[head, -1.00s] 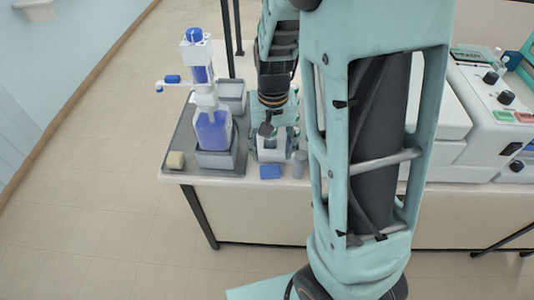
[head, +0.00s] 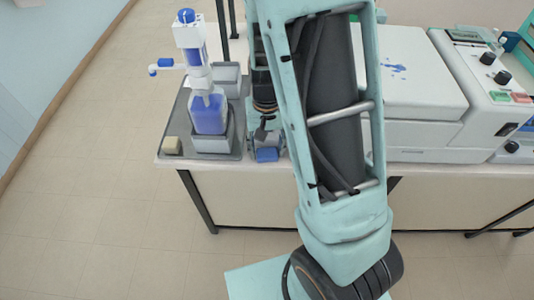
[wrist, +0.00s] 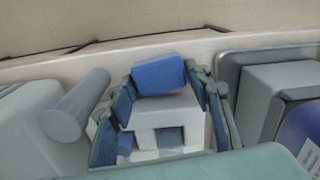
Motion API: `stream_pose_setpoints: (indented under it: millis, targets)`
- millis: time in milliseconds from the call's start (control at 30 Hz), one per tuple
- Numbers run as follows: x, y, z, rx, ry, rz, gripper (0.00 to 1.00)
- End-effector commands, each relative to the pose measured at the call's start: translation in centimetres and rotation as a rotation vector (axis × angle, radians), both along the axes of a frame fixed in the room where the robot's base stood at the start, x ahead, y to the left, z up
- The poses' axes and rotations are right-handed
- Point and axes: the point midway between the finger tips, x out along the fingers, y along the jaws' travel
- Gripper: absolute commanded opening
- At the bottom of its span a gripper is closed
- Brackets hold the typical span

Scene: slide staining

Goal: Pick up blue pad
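The blue pad (head: 267,155) lies near the front edge of the bench, just right of the grey tray. In the wrist view the pad (wrist: 158,76) sits slightly tilted between the fingertips of my gripper (wrist: 161,82). The fingers are spread, one at each side of the pad, close to its edges; I see no clear grip on it. A white block with blue parts (wrist: 165,110) shows between the fingers, nearer the wrist camera than the pad. In the head view my gripper (head: 265,141) is right behind the pad and partly hidden by my arm.
A large white machine (head: 425,90) fills the bench on the right.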

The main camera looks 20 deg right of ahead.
Motion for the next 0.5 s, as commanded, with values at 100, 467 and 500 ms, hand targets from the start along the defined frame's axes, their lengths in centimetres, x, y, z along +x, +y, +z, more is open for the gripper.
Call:
stream_pose_setpoints:
  millis: [100, 467, 500]
  targets:
    - [0.0, 0.0, 0.02, 0.0, 0.0, 0.0, 0.33]
    - [0.04, 0.01, 0.29, 0.0, -0.001, 0.0, 0.33]
    - [0.09, 0.03, 0.6, 0.0, -0.003, 0.001, 0.33]
